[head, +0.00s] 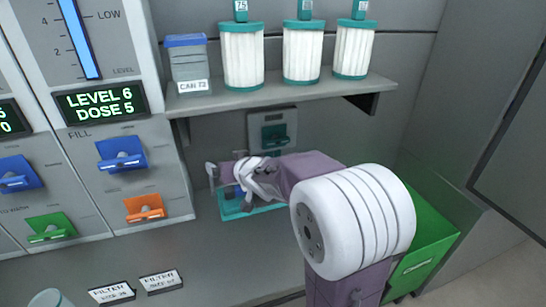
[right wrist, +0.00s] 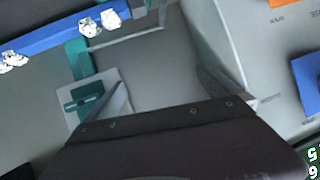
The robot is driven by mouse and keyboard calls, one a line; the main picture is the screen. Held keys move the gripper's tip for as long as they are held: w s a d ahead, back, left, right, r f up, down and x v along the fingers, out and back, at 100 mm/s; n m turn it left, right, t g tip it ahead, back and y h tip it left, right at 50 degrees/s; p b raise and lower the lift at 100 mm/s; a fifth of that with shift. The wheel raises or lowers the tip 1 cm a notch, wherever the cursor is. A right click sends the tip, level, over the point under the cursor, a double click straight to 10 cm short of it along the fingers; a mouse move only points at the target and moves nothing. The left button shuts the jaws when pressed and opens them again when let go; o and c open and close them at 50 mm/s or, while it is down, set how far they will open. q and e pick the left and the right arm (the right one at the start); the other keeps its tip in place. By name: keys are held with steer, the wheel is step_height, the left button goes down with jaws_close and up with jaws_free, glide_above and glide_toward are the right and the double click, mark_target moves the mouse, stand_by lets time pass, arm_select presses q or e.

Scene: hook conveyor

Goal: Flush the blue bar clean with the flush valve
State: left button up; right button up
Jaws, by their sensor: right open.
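A long blue bar (right wrist: 60,36) with several white clumps on it crosses the upper left of the right wrist view. I cannot make it out in the head view, where my right arm covers that area. A teal handle (head: 274,133) sits on a pale wall plate under the shelf; it also shows in the right wrist view (right wrist: 85,97). I see no label naming it the flush valve. My right gripper (head: 243,172) is over a teal tray (head: 232,212), in front of and below that plate. Its fingers (right wrist: 168,84) are apart and nothing shows between them. My left gripper is not in view.
A shelf (head: 230,98) above holds several white filters (head: 243,56) and a blue-lidded canister (head: 188,68). The left panel has blue (head: 122,155), orange (head: 145,209) and green (head: 50,228) handles and a level display (head: 101,103). A green box (head: 428,230) stands right.

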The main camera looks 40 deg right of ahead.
steer(key=w+d+t+b, duration=0.1)
steer(key=d+t+b, duration=0.2)
steer(key=d+b, duration=0.35)
steer(key=t+h+b, duration=0.2)
steer(key=h+b, duration=0.2)
steer(key=b, duration=0.8)
glide_toward(278, 142)
steer(key=w, duration=0.2)
steer(key=shift+m, duration=0.3)
steer(key=x, duration=0.3)
steer(key=b+x, duration=0.1)
steer(key=x, duration=0.5)
steer(key=shift+s+d+b, duration=0.1)
steer(key=shift+d+b, duration=0.15)
steer(key=shift+b, duration=0.05)
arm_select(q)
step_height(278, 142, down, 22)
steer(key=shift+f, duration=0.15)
arm_select(e)
steer(key=shift+c, duration=0.3)
steer(key=c, duration=1.2)
steer(key=shift+c, duration=0.2)
